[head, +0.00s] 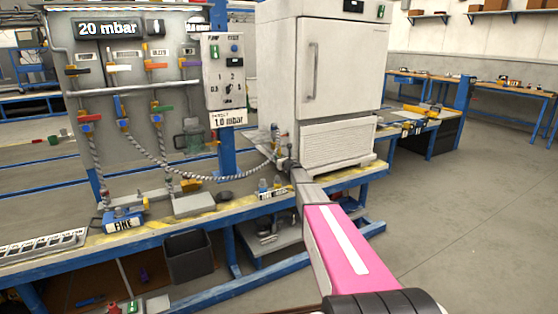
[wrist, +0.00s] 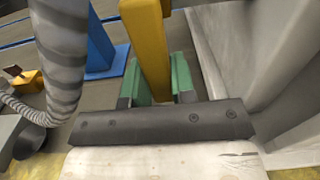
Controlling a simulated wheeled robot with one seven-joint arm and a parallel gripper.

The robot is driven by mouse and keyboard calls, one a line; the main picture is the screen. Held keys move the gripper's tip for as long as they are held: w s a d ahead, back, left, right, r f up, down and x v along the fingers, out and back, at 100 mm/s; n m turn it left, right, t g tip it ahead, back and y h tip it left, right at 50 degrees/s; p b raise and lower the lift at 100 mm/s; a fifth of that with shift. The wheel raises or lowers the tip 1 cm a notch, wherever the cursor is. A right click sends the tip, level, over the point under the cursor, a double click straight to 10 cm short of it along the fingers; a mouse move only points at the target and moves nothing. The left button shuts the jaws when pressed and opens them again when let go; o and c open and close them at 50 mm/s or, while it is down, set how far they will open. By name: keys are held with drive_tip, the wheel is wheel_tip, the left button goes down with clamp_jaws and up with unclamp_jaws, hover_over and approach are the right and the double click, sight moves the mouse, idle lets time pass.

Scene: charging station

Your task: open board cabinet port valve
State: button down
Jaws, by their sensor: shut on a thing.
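The valve board (head: 135,90) carries several small valves with coloured handles; their labels are too small to read. A grey ribbed hose (head: 225,178) runs from the board to the left side of the white cabinet (head: 330,70). My gripper (head: 284,158) is small in the head view, at that hose's cabinet end. In the wrist view, my gripper's green fingers (wrist: 162,82) are shut on a yellow bar-like handle (wrist: 150,40), which stands between them. The ribbed hose (wrist: 62,50) rises just left of the fingers. The handle's far end is out of frame, so its valve body is hidden.
A control box (head: 224,70) hangs beside the board, with a "1.0 mbar" sign (head: 228,118) below; a display (head: 108,29) reads 20 mbar. The pale cabinet wall (wrist: 230,60) is close right of my fingers. The bench (head: 120,245) runs below. The floor at right is open.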

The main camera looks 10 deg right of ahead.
drive_tip(key=shift+d, duration=0.1)
drive_tip(key=c, duration=1)
unclamp_jaws()
drive_tip(key=shift+o, duration=0.2)
drive_tip(key=v, duration=1.1)
drive_tip(key=shift+w, duration=0.1)
